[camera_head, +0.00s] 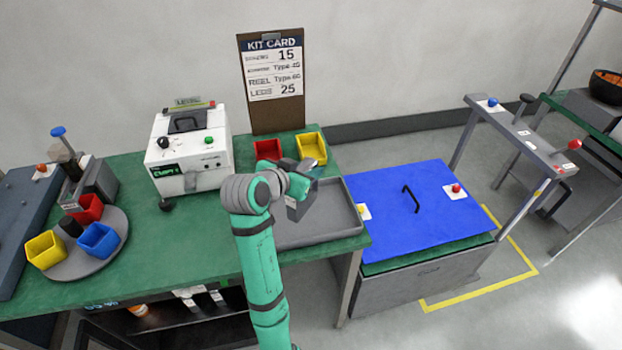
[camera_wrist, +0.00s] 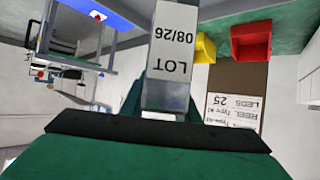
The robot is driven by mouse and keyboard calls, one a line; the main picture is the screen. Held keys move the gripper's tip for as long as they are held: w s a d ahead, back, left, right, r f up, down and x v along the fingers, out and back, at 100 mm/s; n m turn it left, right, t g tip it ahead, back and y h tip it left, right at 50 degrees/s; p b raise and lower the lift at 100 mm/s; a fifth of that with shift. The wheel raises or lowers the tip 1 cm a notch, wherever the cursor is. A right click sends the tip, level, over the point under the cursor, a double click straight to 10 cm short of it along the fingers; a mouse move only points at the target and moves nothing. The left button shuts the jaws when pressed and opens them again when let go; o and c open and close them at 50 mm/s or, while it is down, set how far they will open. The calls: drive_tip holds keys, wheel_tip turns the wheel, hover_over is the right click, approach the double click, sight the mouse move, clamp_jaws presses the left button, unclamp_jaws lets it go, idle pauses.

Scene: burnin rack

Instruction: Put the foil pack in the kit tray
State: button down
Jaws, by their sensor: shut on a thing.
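My gripper (camera_head: 298,184) is above the left part of the grey kit tray (camera_head: 335,228) on the green bench. It is shut on the foil pack (camera_wrist: 171,48), whose white label reads "LOT 08/26" in the wrist view. In that view the pack stands out from between the fingers of my gripper (camera_wrist: 165,108). In the head view my wrist and fingers hide most of the pack, and I cannot tell its height above the tray. My arm also covers part of the tray's left side; the visible tray floor is bare.
Red (camera_head: 268,149) and yellow (camera_head: 312,147) bins stand behind the tray, before the kit card board (camera_head: 273,80). A white tester (camera_head: 190,150) and a round turntable (camera_head: 75,258) with bins are left.

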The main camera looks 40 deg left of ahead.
drive_tip(key=shift+w+a+f, duration=0.1)
drive_tip(key=shift+w+f, duration=0.2)
drive_tip(key=shift+f, duration=0.55)
drive_tip(key=shift+w+f, duration=0.3)
drive_tip(key=shift+f, duration=0.5)
drive_tip(key=shift+w+a+f, duration=0.1)
drive_tip(key=shift+w+f, duration=0.2)
drive_tip(key=shift+f, duration=0.65)
drive_tip(key=c, duration=1.4)
unclamp_jaws()
drive_tip(key=shift+f, duration=0.1)
drive_tip(key=shift+o, duration=0.2)
drive_tip(key=shift+r, duration=0.2)
drive_tip(key=a+v, duration=0.1)
drive_tip(key=v, duration=1.1)
drive_tip(key=shift+d, duration=0.5)
